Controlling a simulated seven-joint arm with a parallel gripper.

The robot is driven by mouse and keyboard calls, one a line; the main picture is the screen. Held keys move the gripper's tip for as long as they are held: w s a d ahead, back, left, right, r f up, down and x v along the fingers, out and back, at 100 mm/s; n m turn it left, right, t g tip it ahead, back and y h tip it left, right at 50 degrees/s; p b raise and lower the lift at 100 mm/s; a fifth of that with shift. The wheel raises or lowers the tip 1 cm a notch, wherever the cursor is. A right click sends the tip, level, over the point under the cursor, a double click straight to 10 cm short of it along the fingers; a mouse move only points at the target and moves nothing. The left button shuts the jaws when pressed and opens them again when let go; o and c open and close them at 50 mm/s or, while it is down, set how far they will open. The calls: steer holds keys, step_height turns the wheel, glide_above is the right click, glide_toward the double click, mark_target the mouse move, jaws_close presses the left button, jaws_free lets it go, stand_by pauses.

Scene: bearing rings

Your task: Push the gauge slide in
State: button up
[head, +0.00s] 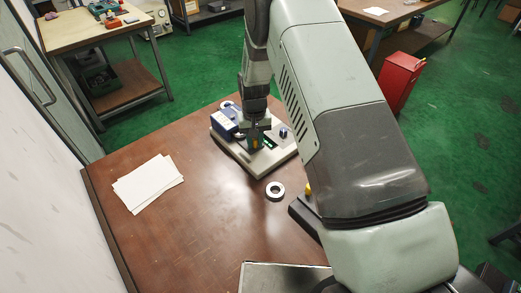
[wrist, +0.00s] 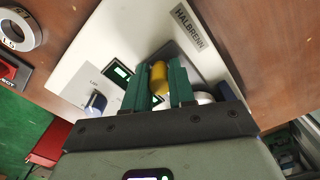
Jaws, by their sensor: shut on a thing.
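The gauge (head: 284,157) is a pale plate with instruments, standing on the brown table. In the wrist view its plate (wrist: 103,35) bears a HALBRENN label, a small green display (wrist: 122,73) and a blue knob (wrist: 96,102). My gripper (wrist: 157,75) has green fingers and is shut on a brass-coloured knob (wrist: 158,79), which looks like the gauge slide's handle. In the head view my gripper (head: 255,140) is low over the gauge's middle. The slide's body is mostly hidden by the fingers, so its position cannot be told. A silvery round part (wrist: 204,98) shows partly behind the fingers.
A bearing ring (head: 275,190) lies on the table in front of the gauge; it also shows in the wrist view (wrist: 35,38). A blue box (head: 222,122) stands at the gauge's left. White papers (head: 148,183) lie left. The table between is clear.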

steer(key=shift+w+a, duration=1.4)
steer(key=shift+w+a+r, duration=0.1)
steer(key=shift+w+a, duration=0.05)
steer(key=shift+a, duration=0.15)
steer(key=o, duration=0.7)
steer(key=shift+d, duration=0.1)
steer(key=shift+d+r, duration=0.1)
steer(key=shift+r, duration=3.3)
